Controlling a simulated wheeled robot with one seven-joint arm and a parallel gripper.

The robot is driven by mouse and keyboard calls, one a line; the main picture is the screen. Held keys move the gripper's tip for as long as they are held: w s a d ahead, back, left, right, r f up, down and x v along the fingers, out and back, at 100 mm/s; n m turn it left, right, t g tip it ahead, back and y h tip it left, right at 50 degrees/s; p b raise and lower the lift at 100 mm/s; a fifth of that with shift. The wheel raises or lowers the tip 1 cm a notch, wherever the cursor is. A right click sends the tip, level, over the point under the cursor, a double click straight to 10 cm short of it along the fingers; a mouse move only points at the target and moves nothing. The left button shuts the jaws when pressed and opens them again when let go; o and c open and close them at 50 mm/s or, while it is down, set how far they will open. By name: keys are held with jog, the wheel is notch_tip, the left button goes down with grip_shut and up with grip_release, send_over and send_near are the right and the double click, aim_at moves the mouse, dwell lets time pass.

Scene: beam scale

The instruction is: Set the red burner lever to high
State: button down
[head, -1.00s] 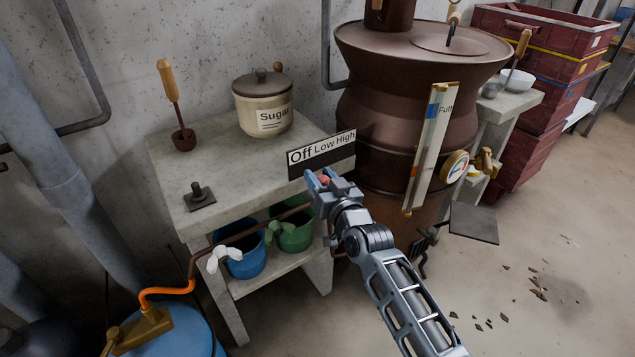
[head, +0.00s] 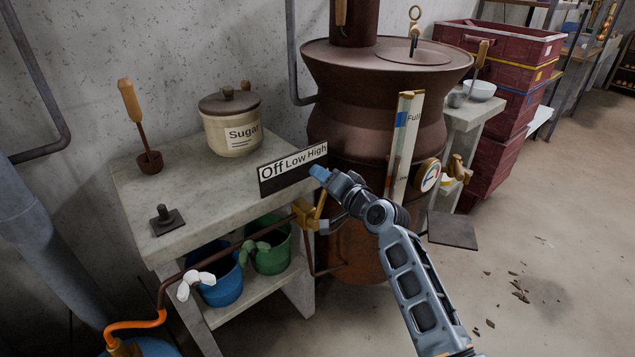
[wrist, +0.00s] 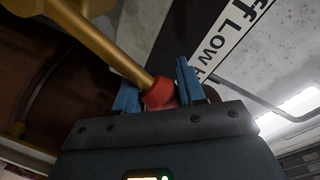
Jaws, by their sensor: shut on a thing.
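The red knob (wrist: 160,93) of the burner lever sits between the two blue fingers of my gripper (wrist: 157,88) in the wrist view. The gripper is shut on this knob. The brass lever bar (wrist: 108,48) runs from the knob to the upper left. In the head view my gripper (head: 320,173) is by the right end of the Off Low High sign (head: 292,170), just below the word High. The red knob is hidden there behind the gripper. The brass valve fitting (head: 303,213) shows below and left of the gripper.
The sign is on the front edge of a stone table (head: 215,205) with a sugar pot (head: 232,128) on it. The brown still (head: 350,120) stands just behind the gripper, with a Full gauge (head: 403,145) to the right. Open floor (head: 545,240) lies at the right.

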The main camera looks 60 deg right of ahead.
jog(key=shift+d+f+m, duration=0.25)
jog(key=shift+f+m, duration=0.15)
jog(key=c, duration=1)
grip_release()
jog(key=o, duration=0.3)
jog(key=shift+s+d+r, duration=0.1)
jog(key=v, duration=0.7)
jog(key=shift+s, duration=0.4)
